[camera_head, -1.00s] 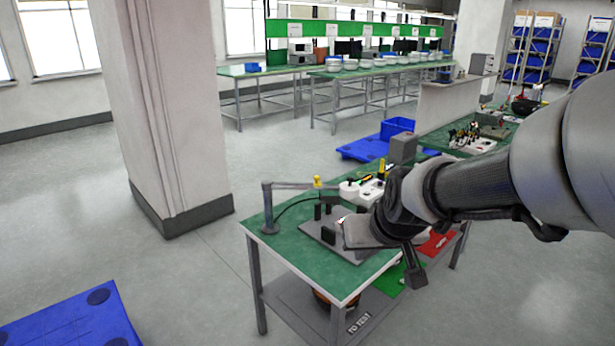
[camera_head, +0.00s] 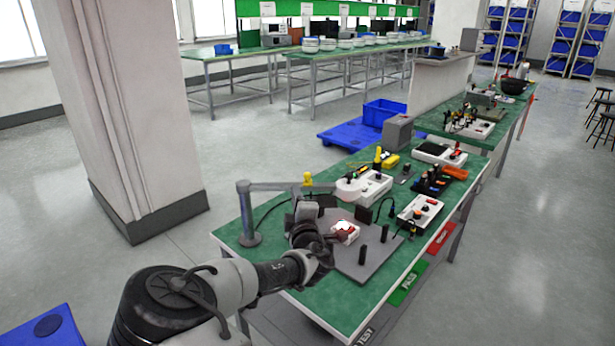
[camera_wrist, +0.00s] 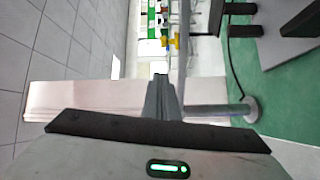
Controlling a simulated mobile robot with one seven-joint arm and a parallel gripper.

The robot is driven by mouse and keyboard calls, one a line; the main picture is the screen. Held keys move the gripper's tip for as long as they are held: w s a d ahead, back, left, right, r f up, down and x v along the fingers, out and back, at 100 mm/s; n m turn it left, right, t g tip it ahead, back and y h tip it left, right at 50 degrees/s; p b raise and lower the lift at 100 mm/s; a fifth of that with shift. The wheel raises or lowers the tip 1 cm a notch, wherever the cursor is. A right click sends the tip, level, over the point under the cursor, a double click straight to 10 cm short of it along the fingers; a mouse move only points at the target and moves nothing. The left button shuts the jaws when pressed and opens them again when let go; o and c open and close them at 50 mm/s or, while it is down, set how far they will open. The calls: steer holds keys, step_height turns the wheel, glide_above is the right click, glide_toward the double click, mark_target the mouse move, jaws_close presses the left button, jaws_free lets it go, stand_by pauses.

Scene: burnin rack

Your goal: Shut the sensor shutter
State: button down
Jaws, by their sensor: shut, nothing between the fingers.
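A grey plate (camera_head: 378,262) lies on the near green table with several black upright blocks on it. A small white-and-red device (camera_head: 345,231) sits on the plate; I cannot tell whether it carries the sensor shutter or how its shutter stands. My gripper (camera_head: 308,208) is just left of this device, over the plate's left side, and partly hidden by my wrist. In the wrist view my gripper (camera_wrist: 161,82) is shut and empty. The plate's edge and black blocks show at that view's upper right.
White boxes (camera_head: 375,187) and a red-buttoned box (camera_head: 420,211) stand farther along the table (camera_head: 325,303). A pillar (camera_head: 130,120) rises at left. The front table corner is clear.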

steer(key=a+x, duration=0.1)
steer(key=x, duration=0.9)
steer(key=d, duration=0.2)
steer(key=d+p, duration=0.1)
steer(key=shift+s+d+f+n+y, duration=0.25)
steer(key=shift+d+n+y, duration=0.05)
steer(key=shift+d, duration=0.05)
steer(key=d+b, duration=0.1)
steer(key=d, duration=0.6)
steer(key=shift+w+d, duration=0.3)
steer(key=shift+w, duration=0.05)
